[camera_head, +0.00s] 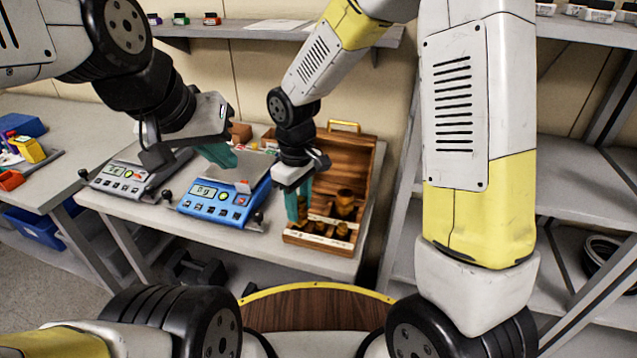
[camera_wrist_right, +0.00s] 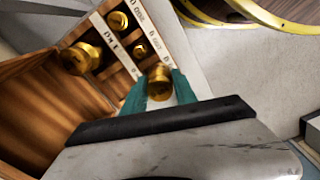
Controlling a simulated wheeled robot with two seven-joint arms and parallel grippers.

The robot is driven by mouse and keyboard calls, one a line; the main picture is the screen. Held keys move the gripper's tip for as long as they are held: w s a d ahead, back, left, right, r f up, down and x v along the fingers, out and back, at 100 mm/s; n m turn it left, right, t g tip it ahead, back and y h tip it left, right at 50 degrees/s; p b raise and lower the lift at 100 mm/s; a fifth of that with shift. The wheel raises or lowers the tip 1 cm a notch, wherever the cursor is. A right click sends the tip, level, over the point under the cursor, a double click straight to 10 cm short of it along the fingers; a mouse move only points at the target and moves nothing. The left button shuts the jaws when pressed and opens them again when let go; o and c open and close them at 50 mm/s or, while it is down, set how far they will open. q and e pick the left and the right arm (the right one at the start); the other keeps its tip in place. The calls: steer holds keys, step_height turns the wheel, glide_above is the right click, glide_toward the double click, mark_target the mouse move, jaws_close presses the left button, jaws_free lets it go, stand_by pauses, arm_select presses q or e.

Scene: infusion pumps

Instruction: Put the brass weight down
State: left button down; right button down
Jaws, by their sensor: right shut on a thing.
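My right gripper (camera_head: 299,205) is shut on a brass weight (camera_wrist_right: 159,84), a small gold cylinder gripped between the teal fingers. It is over the front part of an open wooden case (camera_head: 359,176). In the right wrist view the held weight is beside the white label strip of the case (camera_wrist_right: 146,33). I cannot tell whether the weight touches the case. Other brass weights (camera_head: 344,203) stand in the case's compartments. My left gripper (camera_head: 216,154) hangs over the blue scale, with teal fingers showing; its opening is unclear.
The blue scale (camera_head: 212,205) with a lit display stands left of the case, and a grey scale (camera_head: 122,180) stands further left. The case is at the right end of the table, near its front edge. Metal shelving (camera_head: 575,190) stands to the right.

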steer(key=w+d, duration=0.1)
steer(key=w, duration=0.1)
steer(key=w+d, duration=0.1)
steer(key=w, duration=0.2)
steer(key=w+d, duration=0.1)
steer(key=w, duration=0.2)
steer(key=shift+d+f, duration=0.2)
steer(key=shift+f, duration=0.2)
steer(key=shift+w+f, duration=0.2)
steer(key=shift+f, duration=1.55)
steer(key=shift+f, duration=0.1)
steer(key=c, duration=1)
jaws_free()
steer(key=shift+f, duration=0.1)
